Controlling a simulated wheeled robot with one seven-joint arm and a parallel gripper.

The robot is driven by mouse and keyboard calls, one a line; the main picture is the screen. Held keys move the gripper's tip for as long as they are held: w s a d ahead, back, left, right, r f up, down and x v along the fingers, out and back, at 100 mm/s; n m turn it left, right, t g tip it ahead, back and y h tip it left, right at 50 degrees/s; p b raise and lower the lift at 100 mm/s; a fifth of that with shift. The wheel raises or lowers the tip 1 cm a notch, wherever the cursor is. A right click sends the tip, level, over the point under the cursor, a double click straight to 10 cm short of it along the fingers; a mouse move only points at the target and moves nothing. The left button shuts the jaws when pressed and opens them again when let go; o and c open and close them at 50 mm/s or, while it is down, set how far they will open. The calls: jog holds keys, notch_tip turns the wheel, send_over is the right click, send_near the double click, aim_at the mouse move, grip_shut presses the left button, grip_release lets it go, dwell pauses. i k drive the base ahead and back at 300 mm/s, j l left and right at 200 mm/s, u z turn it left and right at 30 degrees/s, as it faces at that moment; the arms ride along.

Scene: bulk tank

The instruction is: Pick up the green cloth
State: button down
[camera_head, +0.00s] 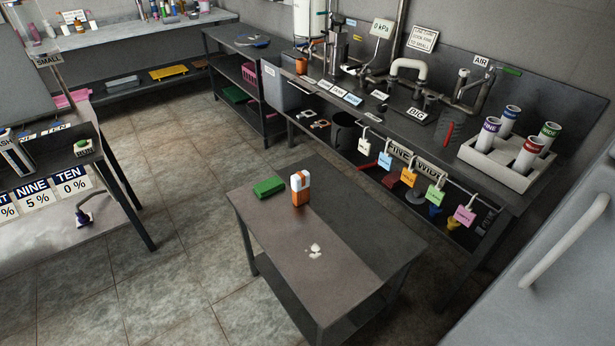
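The green cloth (269,187) lies as a small folded block on the left far part of the low dark table (335,280) in the middle of the room. An orange and white container (300,188) stands upright just to its right, with a small gap between them. A white spill or patch (314,251) lies on the tabletop nearer the front. My gripper is not in view.
A long workbench with pipes, tags and a rack of labelled tubes (508,160) runs along the back right. A shelf table (60,170) stands at the left. A grey door with a handle (565,240) is at the right front. Tiled floor (170,270) is clear left of the low table.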

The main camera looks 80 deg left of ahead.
aim_at(272, 184)
jog(key=u, duration=2.25)
